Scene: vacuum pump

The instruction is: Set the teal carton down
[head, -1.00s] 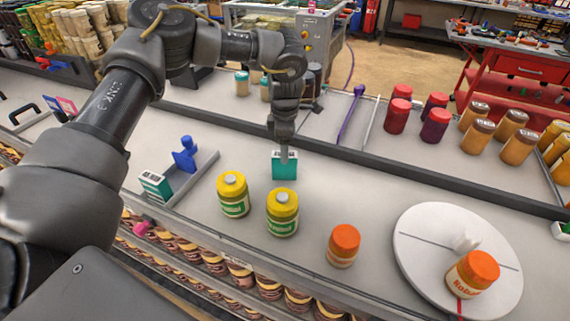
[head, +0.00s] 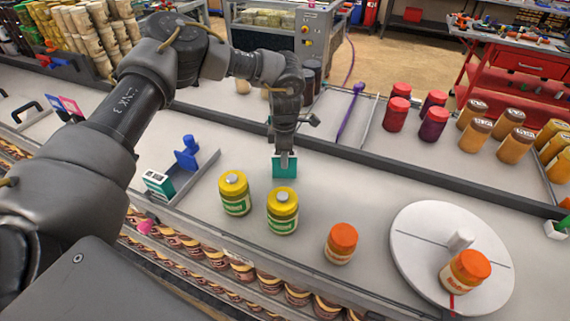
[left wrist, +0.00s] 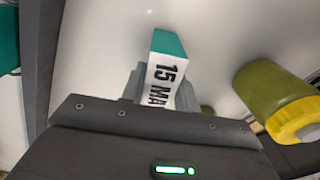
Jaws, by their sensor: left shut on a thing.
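The teal carton (head: 285,168) with a white label is in my left gripper (head: 284,156), which is shut on it. It is upright at the counter, behind the yellow-lidded jars; I cannot tell whether its base touches the surface. In the left wrist view, the carton (left wrist: 168,62) shows a white face with black print reading "15 MA" between the jaws. Another teal-and-white carton (head: 158,184) stands at the left by a blue stop. My right gripper is not in view.
Two yellow-lidded jars (head: 234,193) (head: 282,211) stand just in front of the carton. An orange-lidded jar (head: 341,243) stands further right, and a white turntable (head: 420,235) holds another. A dark rail (head: 350,157) runs behind. The counter right of the carton is clear.

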